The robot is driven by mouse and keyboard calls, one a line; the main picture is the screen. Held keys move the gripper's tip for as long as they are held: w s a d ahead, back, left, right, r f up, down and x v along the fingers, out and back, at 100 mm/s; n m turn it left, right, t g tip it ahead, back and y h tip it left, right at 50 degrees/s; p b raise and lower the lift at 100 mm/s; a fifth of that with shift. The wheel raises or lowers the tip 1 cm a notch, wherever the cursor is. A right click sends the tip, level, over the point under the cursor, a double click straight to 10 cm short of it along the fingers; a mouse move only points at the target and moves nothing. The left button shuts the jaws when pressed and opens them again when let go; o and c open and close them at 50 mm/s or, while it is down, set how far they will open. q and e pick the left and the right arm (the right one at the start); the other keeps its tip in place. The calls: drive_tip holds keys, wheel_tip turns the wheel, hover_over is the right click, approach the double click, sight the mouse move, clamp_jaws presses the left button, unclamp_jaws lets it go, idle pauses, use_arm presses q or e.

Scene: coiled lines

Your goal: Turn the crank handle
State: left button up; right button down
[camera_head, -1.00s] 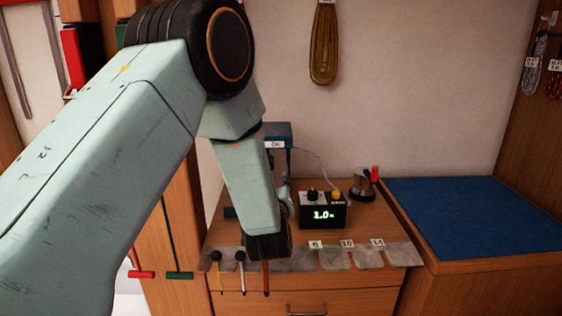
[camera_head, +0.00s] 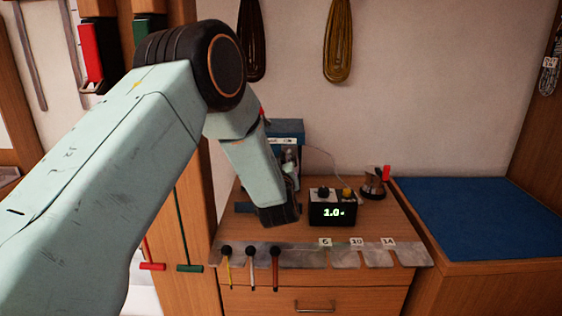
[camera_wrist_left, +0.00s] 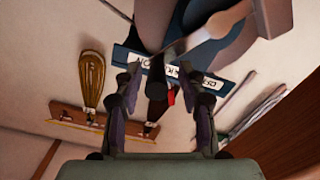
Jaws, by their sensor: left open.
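The blue machine (camera_head: 287,127) stands at the back of the wooden bench, partly hidden by my left arm. In the left wrist view its blue body with a white label (camera_wrist_left: 195,78) lies beyond the fingers. A pale brown lever with a rounded hub (camera_wrist_left: 213,26), probably the crank, reaches to a dark grip (camera_wrist_left: 174,47) near the space between the fingertips. I cannot tell if it touches them. My left gripper (camera_wrist_left: 163,75) is open, its fingers apart; in the head view it is a dark shape (camera_head: 280,214) in front of the machine. My right gripper is out of view.
A black box with a lit display (camera_head: 332,212) stands right of the gripper. A slotted grey rack (camera_head: 305,254) with several rods lines the bench's front edge. A blue mat (camera_head: 480,215) lies clear on the right. Coils (camera_head: 338,45) hang on the wall.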

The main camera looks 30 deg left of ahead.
use_arm(q)
drive_tip(key=shift+d, duration=0.15)
drive_tip(key=shift+w+f, duration=0.1)
drive_tip(key=shift+w, duration=0.15)
drive_tip(key=c, duration=0.3)
drive_tip(key=shift+s, duration=0.1)
drive_tip(key=c, duration=0.5)
clamp_jaws()
